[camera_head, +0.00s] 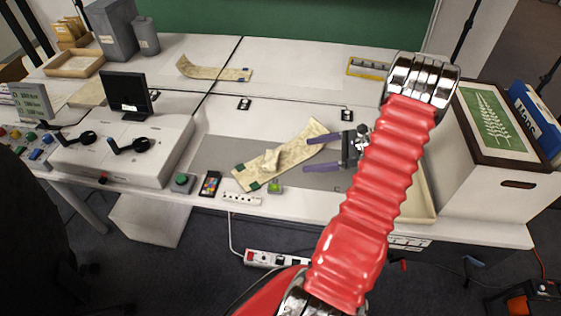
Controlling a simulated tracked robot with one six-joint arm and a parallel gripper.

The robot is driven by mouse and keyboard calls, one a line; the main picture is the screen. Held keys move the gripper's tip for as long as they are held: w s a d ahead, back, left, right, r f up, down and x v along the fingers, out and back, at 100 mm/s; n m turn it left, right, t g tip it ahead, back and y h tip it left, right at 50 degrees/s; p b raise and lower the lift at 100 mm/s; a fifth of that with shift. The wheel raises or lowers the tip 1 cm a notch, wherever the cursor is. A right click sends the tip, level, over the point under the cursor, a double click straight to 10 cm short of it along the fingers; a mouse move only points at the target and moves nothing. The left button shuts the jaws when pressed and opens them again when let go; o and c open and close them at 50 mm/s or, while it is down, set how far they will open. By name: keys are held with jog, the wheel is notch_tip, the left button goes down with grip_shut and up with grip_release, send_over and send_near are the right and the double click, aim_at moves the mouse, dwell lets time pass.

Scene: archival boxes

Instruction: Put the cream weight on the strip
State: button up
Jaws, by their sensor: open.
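A mottled cream strip (297,145) lies slantwise on the grey mat, with dark green at its lower left end. A small raised cream shape (270,161) shows at the strip's middle; I cannot tell whether it is the cream weight or a fold of the strip. My gripper (308,154) points left with its two purple fingers spread apart. My red arm hides part of the desk to the right.
A second curled strip (213,71) lies on the desk behind. A monitor (127,94) and a white console (122,147) stand at left. A white box with a fern picture (492,117) stands at right.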

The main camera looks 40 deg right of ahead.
jog(key=w+a+r+n+g+h, duration=0.15)
jog(key=a+r+n+g, duration=0.4)
jog(key=a, duration=0.55)
jog(key=w+a+r+n+g, duration=0.2)
jog(key=a+r+n, duration=0.5)
jog(key=a+r, duration=0.3)
jog(key=s+a+r+n+t+h, duration=0.1)
jog(key=s+a+r+n+h, duration=0.2)
jog(key=s+a+r+n, duration=0.2)
jog(key=s+a+r+n+t+h, duration=0.1)
jog(key=s+a+r+n+h, duration=0.2)
jog(key=a+n, duration=0.8)
jog(key=shift+s+a+r+h, duration=0.35)
jog(key=shift+s+a+r, duration=0.7)
jog(key=shift+s+a, duration=0.3)
jog(key=shift+s+d+t, duration=0.1)
jog(key=shift+t, duration=0.15)
jog(key=shift+c, duration=0.3)
